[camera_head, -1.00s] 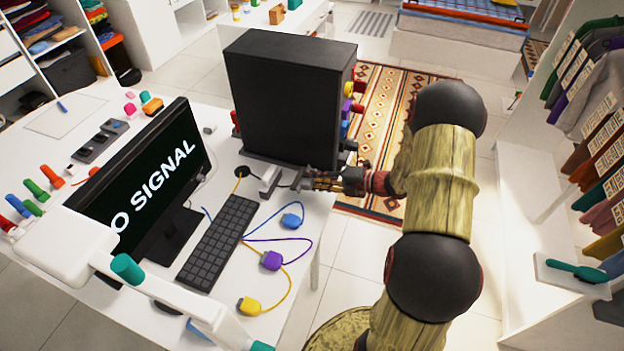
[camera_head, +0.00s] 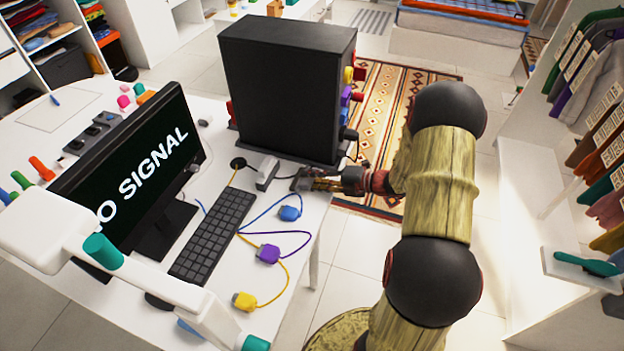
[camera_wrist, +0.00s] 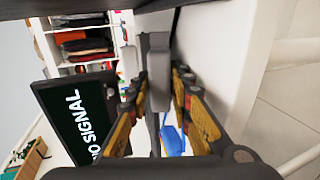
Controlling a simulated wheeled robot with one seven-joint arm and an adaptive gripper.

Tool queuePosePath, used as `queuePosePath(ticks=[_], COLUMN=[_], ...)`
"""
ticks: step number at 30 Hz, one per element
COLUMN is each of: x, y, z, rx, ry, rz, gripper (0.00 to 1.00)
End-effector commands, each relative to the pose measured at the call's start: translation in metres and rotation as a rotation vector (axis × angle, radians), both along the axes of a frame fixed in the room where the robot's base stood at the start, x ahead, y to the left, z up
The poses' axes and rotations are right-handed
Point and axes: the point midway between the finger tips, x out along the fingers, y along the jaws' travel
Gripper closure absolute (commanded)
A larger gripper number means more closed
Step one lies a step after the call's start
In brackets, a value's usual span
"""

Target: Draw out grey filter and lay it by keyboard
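The grey filter (camera_wrist: 159,65), a small grey block, sits between the fingers of my gripper (camera_wrist: 158,88) in the wrist view. In the head view my gripper (camera_head: 312,183) is low at the desk's right edge, with the grey filter (camera_head: 299,181) at its fingertips. The fingers appear closed on its sides; the exact contact is partly hidden. The black keyboard (camera_head: 212,238) lies on the desk to the left of my gripper. A light grey block (camera_head: 266,174) stands between them, close to the filter.
The black computer tower (camera_head: 285,95) stands just behind my gripper, with coloured plugs on its right side. Blue (camera_head: 290,213), purple (camera_head: 268,254) and yellow (camera_head: 245,301) connectors with cables lie right of the keyboard. The monitor (camera_head: 140,180) stands left. Some bare desk shows among the cables.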

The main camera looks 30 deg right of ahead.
Motion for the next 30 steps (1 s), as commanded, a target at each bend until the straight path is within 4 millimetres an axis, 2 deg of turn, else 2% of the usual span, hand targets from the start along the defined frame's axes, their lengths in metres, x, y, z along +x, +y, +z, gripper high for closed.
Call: queuePosePath(ticks=[9, 16, 23, 30], x=[-0.0001, -0.0003, -0.0005, -0.0006], y=[0.0001, 0.0001, 0.0002, 0.0003], z=[-0.0004, -0.0009, -0.0012, -0.0015], rx=[0.0, 0.0, 0.001, 0.0], ry=[0.0, 0.001, 0.002, 0.003], rz=[0.0, 0.0, -0.001, -0.001], gripper=[0.6, 0.61, 0.49, 0.49])
